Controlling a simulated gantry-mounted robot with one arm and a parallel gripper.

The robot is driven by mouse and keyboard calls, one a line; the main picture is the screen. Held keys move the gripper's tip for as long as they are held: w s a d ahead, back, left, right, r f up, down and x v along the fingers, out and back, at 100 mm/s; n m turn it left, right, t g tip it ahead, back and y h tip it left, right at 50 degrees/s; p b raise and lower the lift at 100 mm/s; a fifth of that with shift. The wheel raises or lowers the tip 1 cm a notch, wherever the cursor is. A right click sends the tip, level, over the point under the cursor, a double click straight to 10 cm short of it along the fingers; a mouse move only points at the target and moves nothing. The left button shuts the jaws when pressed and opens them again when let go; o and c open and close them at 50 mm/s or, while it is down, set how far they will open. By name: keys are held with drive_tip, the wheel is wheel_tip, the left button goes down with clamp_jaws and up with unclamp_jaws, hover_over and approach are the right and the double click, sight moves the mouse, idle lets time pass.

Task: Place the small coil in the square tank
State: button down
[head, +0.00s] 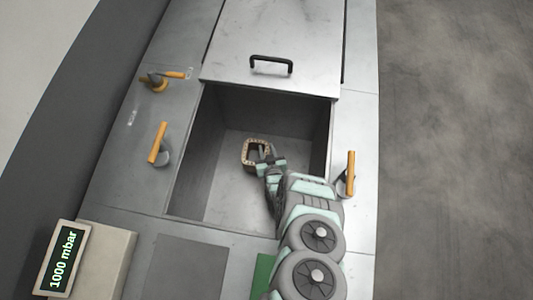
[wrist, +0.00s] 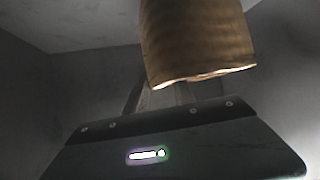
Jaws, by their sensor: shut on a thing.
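The small coil (head: 246,152) is a squarish, hollow ring with a copper-brown rim, seen from above in the head view. In the wrist view the coil (wrist: 195,40) is a tan, ribbed body that fills the top of the picture. My gripper (head: 262,152) is shut on the coil's right side and holds it within the opening of the square tank (head: 236,205). The tank is a grey metal box with bare walls. My arm hides its lower right part. I cannot tell whether the coil touches the tank floor.
A metal lid (head: 290,45) with a black handle (head: 271,65) lies slid back behind the opening. Orange-handled clamps (head: 158,143) (head: 351,173) stand at both sides. A display (head: 65,258) reading 1000 mbar sits at the front left. The tank floor left of the coil is clear.

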wheel_tip(320, 180, down, 3)
drive_tip(key=shift+s+f+b, duration=0.1)
drive_tip(key=shift+b, duration=0.55)
drive_tip(key=shift+r, duration=0.2)
drive_tip(key=shift+f, duration=0.1)
drive_tip(key=c, duration=1)
unclamp_jaws()
drive_tip(key=p+v, duration=0.3)
drive_tip(key=shift+r, duration=0.3)
drive_tip(key=shift+s+r, duration=0.1)
drive_tip(key=shift+s, duration=0.3)
